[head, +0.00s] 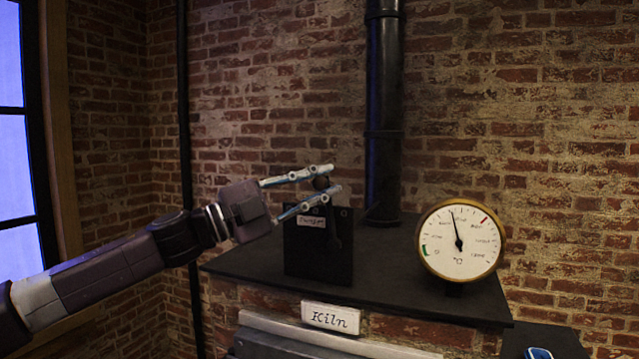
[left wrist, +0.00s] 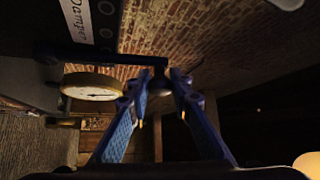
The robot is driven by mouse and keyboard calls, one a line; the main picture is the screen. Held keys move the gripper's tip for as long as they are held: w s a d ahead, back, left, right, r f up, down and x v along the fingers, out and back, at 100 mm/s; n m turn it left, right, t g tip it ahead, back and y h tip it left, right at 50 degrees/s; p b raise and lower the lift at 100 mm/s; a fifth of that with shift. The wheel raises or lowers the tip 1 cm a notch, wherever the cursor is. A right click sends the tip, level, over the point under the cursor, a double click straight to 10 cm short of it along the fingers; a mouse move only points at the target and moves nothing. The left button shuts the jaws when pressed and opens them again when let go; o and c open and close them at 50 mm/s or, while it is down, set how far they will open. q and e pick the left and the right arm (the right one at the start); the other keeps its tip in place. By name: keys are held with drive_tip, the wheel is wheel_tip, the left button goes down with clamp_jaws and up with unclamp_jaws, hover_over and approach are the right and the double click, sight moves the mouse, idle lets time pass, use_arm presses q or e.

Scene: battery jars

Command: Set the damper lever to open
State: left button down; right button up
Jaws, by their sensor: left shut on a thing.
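A black damper box (head: 303,255) with a white "Damper" label (head: 311,221) stands on the kiln top. The label also shows in the left wrist view (left wrist: 76,20). The dark lever's round knob (head: 321,183) is above the box's upper edge. The lever's bar (left wrist: 105,57) runs from the box to my fingertips in the left wrist view. My left gripper (head: 328,178) comes in from the left and is shut on the knob, one finger above it and one below. The lever's lower part is hard to see against the dark box. A blue and white tip (head: 538,353) at the bottom right looks like my right gripper, mostly out of frame.
A round brass-rimmed temperature gauge (head: 461,240) stands on the black kiln top (head: 390,265) to the right of the box. A black flue pipe (head: 384,120) rises behind. A "Kiln" sign (head: 330,318) is on the front. A brick wall stands behind.

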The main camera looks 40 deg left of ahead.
use_arm(q)
drive_tip(key=shift+w+d+m+g, duration=0.1)
drive_tip(key=shift+d+m+g, duration=0.3)
drive_tip(key=shift+d, duration=0.05)
use_arm(e)
drive_tip(key=shift+w+r, duration=0.35)
drive_tip(key=shift+w, duration=0.05)
use_arm(q)
drive_tip(key=c, duration=1.7)
unclamp_jaws()
drive_tip(key=shift+d, duration=0.1)
use_arm(e)
drive_tip(key=shift+d, duration=0.2)
drive_tip(key=shift+w, duration=0.1)
use_arm(q)
drive_tip(key=shift+s+a, duration=0.3)
drive_tip(key=shift+s, duration=0.35)
drive_tip(key=shift+v, duration=3.05)
use_arm(e)
drive_tip(key=shift+a, duration=0.1)
use_arm(q)
drive_tip(key=shift+w+f, duration=0.1)
drive_tip(key=shift+f, duration=0.1)
use_arm(e)
drive_tip(key=shift+a, duration=0.1)
